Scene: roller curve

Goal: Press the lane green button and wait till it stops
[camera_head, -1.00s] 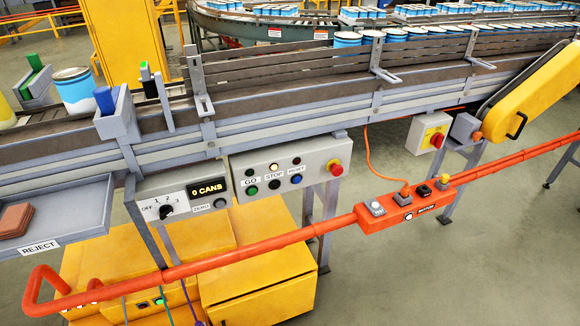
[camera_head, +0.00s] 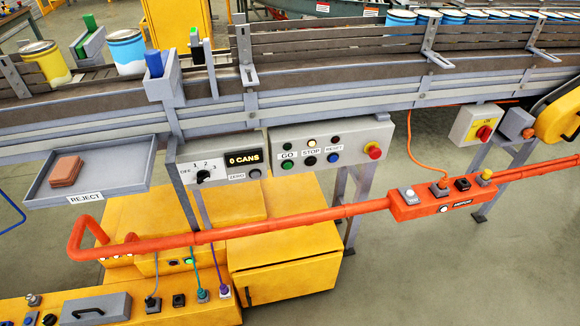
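A grey control panel (camera_head: 330,150) hangs on the near side of the conveyor. Its green GO button (camera_head: 286,165) sits below a dark green lamp (camera_head: 286,146). Beside it are a black STOP button (camera_head: 310,161) under a pale, lit lamp (camera_head: 311,143), and a blue RESET button (camera_head: 333,158) under a dark lamp. A red mushroom button (camera_head: 374,151) is at the panel's right end. The counter display (camera_head: 243,159) reads "0 CANS", next to a selector knob (camera_head: 203,176). Neither gripper is in view.
An orange rail (camera_head: 290,217) runs across in front of the panel, carrying an orange button box (camera_head: 435,199). A reject tray (camera_head: 115,180) holds brown pads at left. Cans (camera_head: 126,52) stand on the conveyor. Yellow cabinets (camera_head: 285,265) are below; floor at lower right is clear.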

